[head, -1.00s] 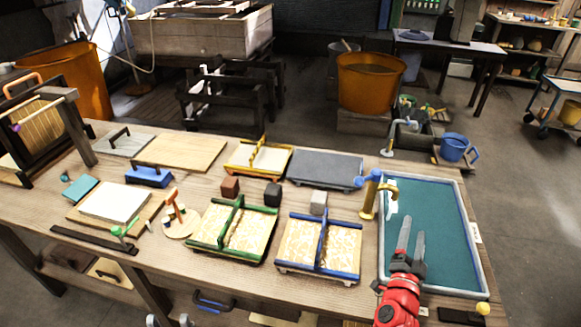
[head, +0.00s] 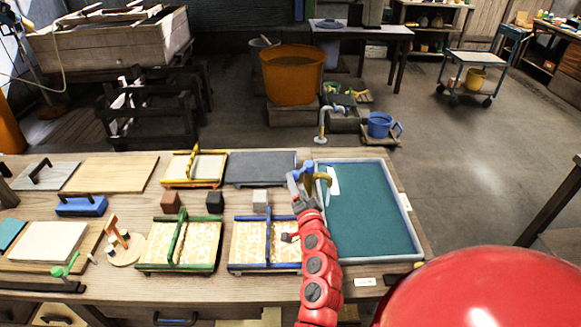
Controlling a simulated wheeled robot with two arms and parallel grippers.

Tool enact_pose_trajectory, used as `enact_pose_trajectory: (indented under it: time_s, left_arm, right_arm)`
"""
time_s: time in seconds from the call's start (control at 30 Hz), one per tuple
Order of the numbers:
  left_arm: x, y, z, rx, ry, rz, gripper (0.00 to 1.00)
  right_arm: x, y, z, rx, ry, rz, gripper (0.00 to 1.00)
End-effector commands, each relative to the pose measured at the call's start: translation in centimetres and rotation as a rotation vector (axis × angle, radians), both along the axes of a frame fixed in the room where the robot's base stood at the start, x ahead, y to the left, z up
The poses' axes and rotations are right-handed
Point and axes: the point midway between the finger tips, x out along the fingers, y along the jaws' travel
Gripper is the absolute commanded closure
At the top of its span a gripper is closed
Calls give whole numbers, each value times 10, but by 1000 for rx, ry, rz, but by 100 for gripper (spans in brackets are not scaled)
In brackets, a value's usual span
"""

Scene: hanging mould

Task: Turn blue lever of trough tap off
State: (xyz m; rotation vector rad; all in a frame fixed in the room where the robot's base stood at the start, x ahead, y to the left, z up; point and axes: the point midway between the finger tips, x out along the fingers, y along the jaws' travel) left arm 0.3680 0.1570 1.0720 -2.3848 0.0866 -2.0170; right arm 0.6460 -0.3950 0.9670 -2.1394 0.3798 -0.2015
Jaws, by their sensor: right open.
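The trough (head: 413,218) is a pale-rimmed basin with a teal inside, at the right end of the bench. Its brass tap (head: 325,181) stands at the trough's left rim, with the spout over the basin. The blue lever (head: 297,174) is on top of the tap, on its left side. A white patch shows under the spout; I cannot tell whether it is running water. My right gripper (head: 304,196) is open, close to the tap just below the lever. Its fingers are small and partly merged with the tap, so contact cannot be told. My left gripper is out of view.
A blue-handled mould (head: 250,243) and a green-handled mould (head: 160,245) lie left of my right arm. Small blocks (head: 260,196) and a grey slab (head: 262,168) sit behind them. A blue mug (head: 380,125) stands beyond the bench. Floor to the right is open.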

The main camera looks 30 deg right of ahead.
Motion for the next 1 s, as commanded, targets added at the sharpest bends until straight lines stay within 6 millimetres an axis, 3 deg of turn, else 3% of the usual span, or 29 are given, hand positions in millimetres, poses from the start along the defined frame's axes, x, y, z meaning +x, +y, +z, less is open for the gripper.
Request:
enact_pose_trajectory:
  time_s: [0.2,0.43,0.9,1.0]
  left_arm:
    - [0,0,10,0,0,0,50]
    - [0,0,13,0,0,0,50]
    - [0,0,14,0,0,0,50]
    - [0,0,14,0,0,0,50]
  right_arm:
    - [36,-13,2,-2,1,1,31]
    - [63,-23,0,-1,2,2,31]
    - [73,-28,-1,-1,1,-3,31]
    - [73,-28,0,-1,1,-3,47]
